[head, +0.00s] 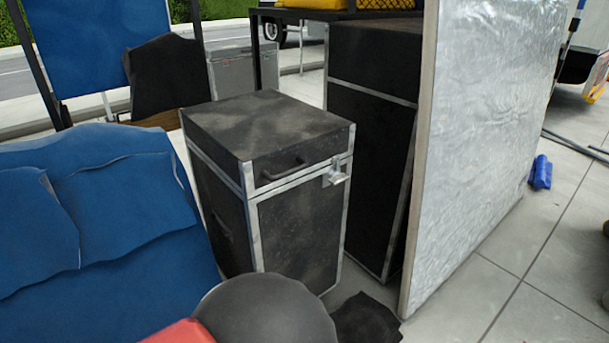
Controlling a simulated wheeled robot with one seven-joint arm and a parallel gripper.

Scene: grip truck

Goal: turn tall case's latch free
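A black case (290,225) with metal edges stands upright on the floor in the middle of the head view. Its lid looks closed. A dark handle (284,168) is on the lid's front face. A silver latch (336,174) sits at the lid seam near the right front corner, its lower part sticking outward. Whether it is hooked I cannot tell. A taller black case (370,110) stands behind on the right, partly hidden by a silver panel; no latch shows on it. My gripper is not in view, and nothing touches the front case's latch.
Blue padded cloth (90,230) fills the left. The large silver panel (480,130) stands close on the right. A dark cloth (366,318) lies on the floor before the case. A blue item (540,172) lies farther right. Open tiled floor is at lower right.

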